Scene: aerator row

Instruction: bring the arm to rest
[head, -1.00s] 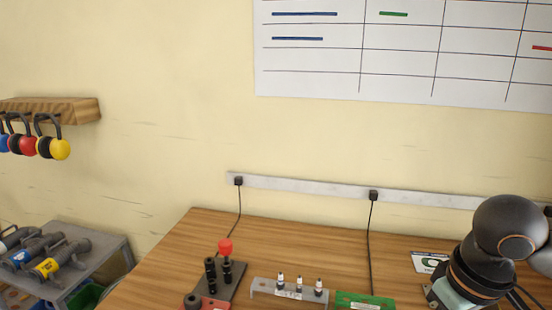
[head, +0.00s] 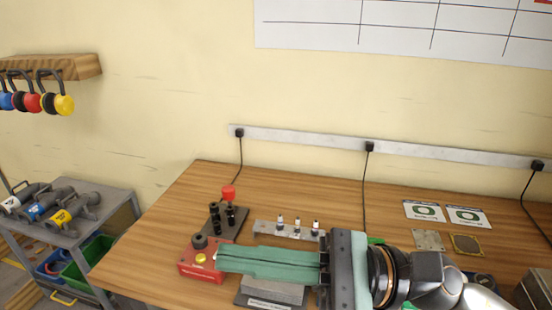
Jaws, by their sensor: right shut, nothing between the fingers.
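My right gripper (head: 222,261) reaches in from the lower right over the wooden bench (head: 185,222). Its long green fingers point left and lie together, shut, with nothing between them. My left gripper is not in view.
Behind the fingers stand a dark rack (head: 238,222) with black posts and a red knob, and a metal holder (head: 265,229) with small nozzles. A grey block (head: 270,291) lies below the fingers. Cards (head: 424,210) lie at the back right. A tool cart (head: 115,203) stands left.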

